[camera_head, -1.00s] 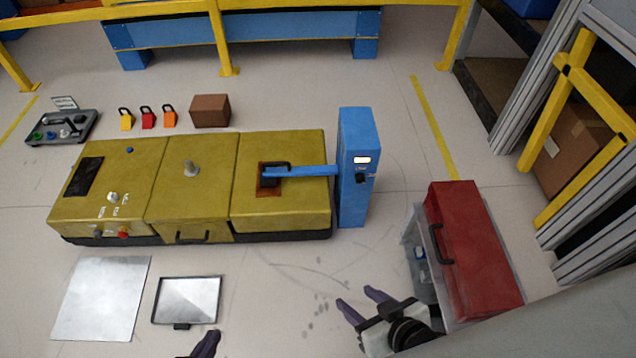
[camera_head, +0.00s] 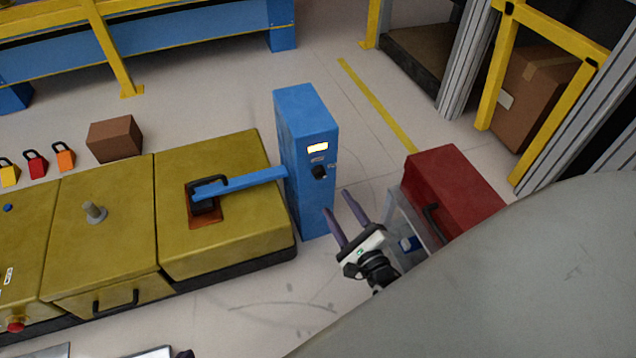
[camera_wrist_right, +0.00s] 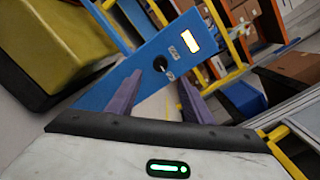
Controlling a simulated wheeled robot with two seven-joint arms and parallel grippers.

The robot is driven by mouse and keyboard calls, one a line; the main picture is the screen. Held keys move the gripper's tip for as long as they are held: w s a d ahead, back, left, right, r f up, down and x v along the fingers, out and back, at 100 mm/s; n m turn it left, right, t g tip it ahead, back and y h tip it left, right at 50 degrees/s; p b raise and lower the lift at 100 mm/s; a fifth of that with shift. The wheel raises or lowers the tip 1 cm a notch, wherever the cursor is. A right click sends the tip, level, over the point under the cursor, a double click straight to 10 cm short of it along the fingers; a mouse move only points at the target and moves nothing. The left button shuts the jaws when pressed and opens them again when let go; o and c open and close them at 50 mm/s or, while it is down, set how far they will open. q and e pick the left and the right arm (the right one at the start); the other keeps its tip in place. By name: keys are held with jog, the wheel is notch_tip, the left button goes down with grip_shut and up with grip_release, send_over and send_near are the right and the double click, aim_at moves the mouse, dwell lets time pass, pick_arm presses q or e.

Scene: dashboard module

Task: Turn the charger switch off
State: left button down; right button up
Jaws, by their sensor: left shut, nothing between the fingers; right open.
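The charger is a blue upright box (camera_head: 294,112) with a lit display (camera_head: 317,148) and a black rotary switch (camera_head: 319,172) on its front. In the right wrist view the switch (camera_wrist_right: 160,64) shows just beyond the fingertips, below the lit display (camera_wrist_right: 190,40). My right gripper (camera_head: 337,202) is open and empty, close in front of the charger and a little below the switch. In its wrist view the right gripper (camera_wrist_right: 158,76) has its fingers spread and apart from the switch. Only a dark tip of my left gripper (camera_head: 184,353) shows at the bottom edge; it is shut and empty.
A blue arm (camera_head: 240,183) reaches from the charger to a black handle (camera_head: 205,198) on the yellow module (camera_head: 215,150). A red case (camera_head: 455,190) stands right of the charger. A brown box (camera_head: 115,138) and several padlocks lie behind the module.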

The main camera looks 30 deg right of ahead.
aim_at(320, 175)
jog(key=w+b, duration=0.1)
jog(key=w, duration=0.2)
jog(key=w+d+b, duration=0.1)
jog(key=w, duration=0.5)
jog(key=shift+d+b, duration=0.25)
jog(key=shift+b, duration=0.15)
jog(key=shift+w+d, duration=0.1)
jog(key=shift+w, duration=0.35)
pick_arm(q)
jog(key=shift+w+d+r+t+h, duration=0.2)
jog(key=shift+d+r+t+h, duration=0.05)
jog(key=shift+d+r, duration=0.25)
jog(key=shift+w+d+r+t+h, duration=0.15)
jog(key=shift+d+r+t+h, duration=0.1)
jog(key=shift+d+r, duration=0.2)
pick_arm(e)
jog(key=shift+r, duration=0.1)
jog(key=c, duration=1.1)
